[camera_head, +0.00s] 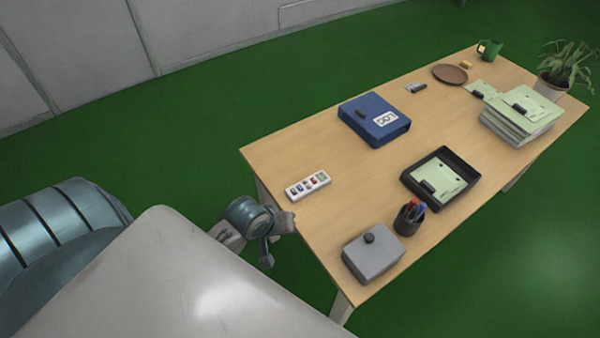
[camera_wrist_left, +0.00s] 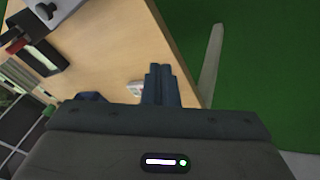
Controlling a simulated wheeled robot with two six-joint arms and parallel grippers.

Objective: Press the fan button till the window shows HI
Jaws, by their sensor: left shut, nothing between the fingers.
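A white panel (camera_head: 307,184) with several small coloured buttons lies near the left end of the table. The buttons' marks and any window reading are too small to read. In the left wrist view a small part of the white panel (camera_wrist_left: 135,88) shows beside the fingers, which hide the rest. My left gripper (camera_head: 290,222) is at the table's near left edge, below the panel in the head view and apart from it. Its fingers are shut and empty in the left wrist view (camera_wrist_left: 161,70). My right gripper is not in view.
On the table (camera_head: 300,215) are a grey box (camera_head: 372,262) with a black knob, a pen cup (camera_head: 407,222), a black tray (camera_head: 462,195) and a blue binder (camera_head: 372,125). Paper stacks (camera_head: 522,118), a brown plate (camera_head: 450,74), a green mug (camera_head: 490,50) and a plant (camera_head: 566,68) stand farther back.

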